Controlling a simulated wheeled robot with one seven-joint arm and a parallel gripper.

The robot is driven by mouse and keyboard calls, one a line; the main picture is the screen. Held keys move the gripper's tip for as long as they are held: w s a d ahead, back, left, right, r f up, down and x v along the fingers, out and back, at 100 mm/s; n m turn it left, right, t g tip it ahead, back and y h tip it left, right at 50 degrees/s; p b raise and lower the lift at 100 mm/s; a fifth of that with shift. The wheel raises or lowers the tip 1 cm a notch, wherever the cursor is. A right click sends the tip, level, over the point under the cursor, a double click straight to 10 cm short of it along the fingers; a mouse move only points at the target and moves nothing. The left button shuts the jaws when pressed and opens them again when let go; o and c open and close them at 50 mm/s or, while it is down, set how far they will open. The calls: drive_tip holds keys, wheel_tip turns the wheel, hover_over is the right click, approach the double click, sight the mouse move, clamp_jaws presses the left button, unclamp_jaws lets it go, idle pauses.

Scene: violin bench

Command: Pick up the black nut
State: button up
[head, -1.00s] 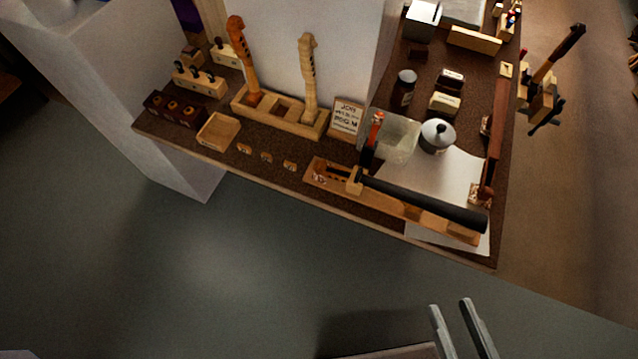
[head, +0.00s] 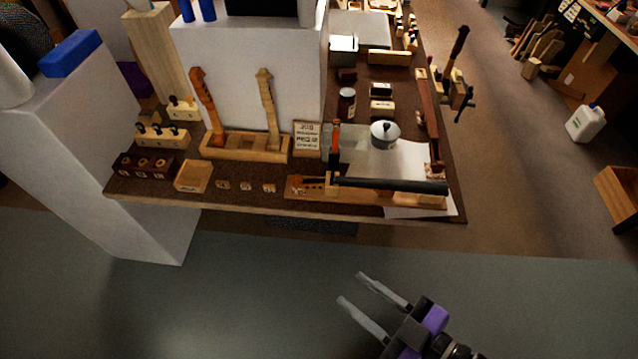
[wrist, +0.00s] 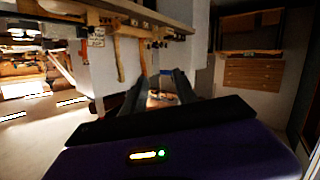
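I cannot pick out a black nut for certain in either view; it may be too small or hidden. The long black fingerboard (head: 390,186) lies on a wooden cradle (head: 413,199) near the bench's front edge. Small pale pieces (head: 246,187) lie in a row left of the cradle, beside a shallow wooden tray (head: 193,177). My gripper (head: 351,287) is in front of the bench, over the grey floor, well apart from everything on it. Its two fingers are spread and nothing shows between them. In the wrist view the fingers (wrist: 163,85) also stand apart.
The bench (head: 150,193) holds two violin necks in a wooden stand (head: 245,148), a small sign (head: 307,139), a grey lidded pot (head: 384,134) and a dark jar (head: 346,103). A white block (head: 150,215) stands at its left end. The floor before the bench is clear.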

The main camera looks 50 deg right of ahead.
drive_tip(key=w+f+n, duration=0.5)
drive_tip(key=w+f, duration=0.1)
drive_tip(key=w, duration=0.1)
drive_tip(key=n+g+h+p, duration=0.2)
drive_tip(key=n+g+h, duration=0.3)
drive_tip(key=n+h, duration=1.05)
approach(332, 177)
drive_tip(key=d+n+y, duration=0.3)
drive_tip(key=shift+w+d+r+h, duration=0.25)
drive_tip(key=shift+w+r, duration=0.2)
drive_tip(key=shift+w, duration=0.05)
drive_tip(key=p+x, duration=0.1)
drive_tip(key=x, duration=0.6)
drive_tip(key=shift+w+r, duration=0.2)
drive_tip(key=shift+w, duration=0.1)
drive_tip(key=shift+c, duration=0.2)
clamp_jaws()
